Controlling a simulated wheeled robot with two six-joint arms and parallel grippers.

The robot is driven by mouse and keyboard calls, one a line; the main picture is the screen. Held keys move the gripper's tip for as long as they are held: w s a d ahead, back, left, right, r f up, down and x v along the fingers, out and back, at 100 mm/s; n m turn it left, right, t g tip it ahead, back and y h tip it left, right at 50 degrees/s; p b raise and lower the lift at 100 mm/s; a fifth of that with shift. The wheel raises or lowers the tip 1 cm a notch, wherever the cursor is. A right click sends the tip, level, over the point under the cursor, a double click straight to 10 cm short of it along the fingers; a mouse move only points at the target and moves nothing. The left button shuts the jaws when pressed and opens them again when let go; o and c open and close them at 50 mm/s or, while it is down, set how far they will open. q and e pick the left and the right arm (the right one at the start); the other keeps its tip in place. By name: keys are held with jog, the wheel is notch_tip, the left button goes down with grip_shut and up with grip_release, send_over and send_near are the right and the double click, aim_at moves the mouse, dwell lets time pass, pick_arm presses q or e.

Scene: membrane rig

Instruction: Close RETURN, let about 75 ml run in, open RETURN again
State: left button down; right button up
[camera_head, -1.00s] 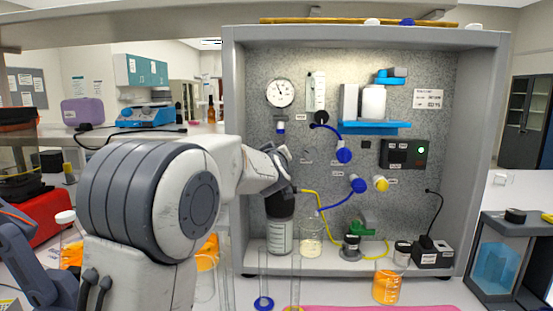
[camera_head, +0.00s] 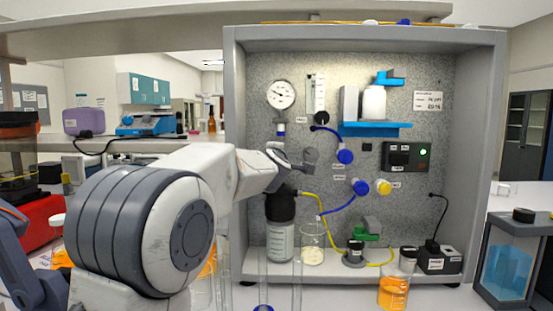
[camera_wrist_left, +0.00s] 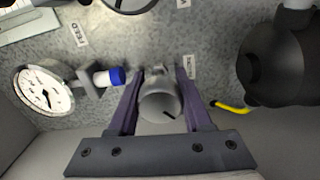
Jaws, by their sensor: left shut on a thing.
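My left gripper (camera_head: 292,162) reaches to the rig panel from the left. In the left wrist view its two purple fingers (camera_wrist_left: 160,100) are shut around a round grey valve knob (camera_wrist_left: 160,106), next to a label (camera_wrist_left: 189,67) that seems to read RETURN. The knob's dark mark points down to the right. The pressure gauge (camera_head: 281,95) also shows in the wrist view (camera_wrist_left: 44,90). My right gripper is out of view.
A black-topped vessel (camera_head: 281,238) stands just below my left gripper, with a yellow tube (camera_head: 312,195) running from it. Clear cylinders (camera_head: 298,280) stand in front of the rig.

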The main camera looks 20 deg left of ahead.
pick_arm(q)
jog(key=n+b, duration=0.2)
jog(key=n, duration=0.3)
jog(key=shift+f, duration=0.2)
jog(key=shift+d+n+b, duration=0.1)
jog(key=shift+n+b, duration=0.5)
jog(key=shift+n, duration=1.8)
jog(key=shift+c, duration=1.6)
grip_release()
jog(key=shift+r, duration=0.1)
jog(key=b+v, duration=0.1)
jog(key=v, duration=0.9)
jog(key=shift+s, duration=0.2)
